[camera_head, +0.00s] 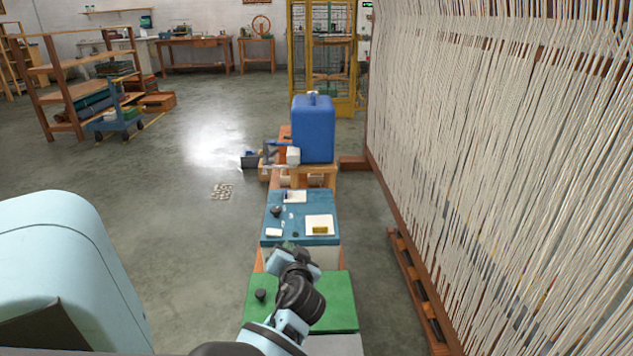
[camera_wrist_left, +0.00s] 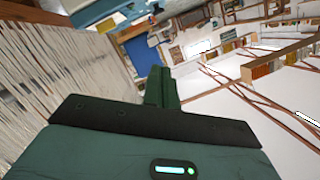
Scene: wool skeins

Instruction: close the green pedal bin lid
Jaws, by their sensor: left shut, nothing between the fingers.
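No pedal bin can be clearly made out in either view. A flat green surface (camera_head: 337,290) lies at the lower middle of the head view, partly hidden by my left arm. I cannot tell whether it belongs to the bin. My left gripper (camera_head: 284,256) is above the gap between this green surface and the blue one beyond it. Its shut fingers (camera_wrist_left: 163,87) also show in the left wrist view, with nothing between them. My right gripper is in neither view.
A small dark object (camera_head: 260,295) sits on the green surface. A blue surface (camera_head: 272,230) beyond it carries small items. A blue canister (camera_head: 314,130) stands farther back. A large loom with pale threads (camera_head: 500,150) fills the right side. Open floor (camera_head: 170,220) lies to the left.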

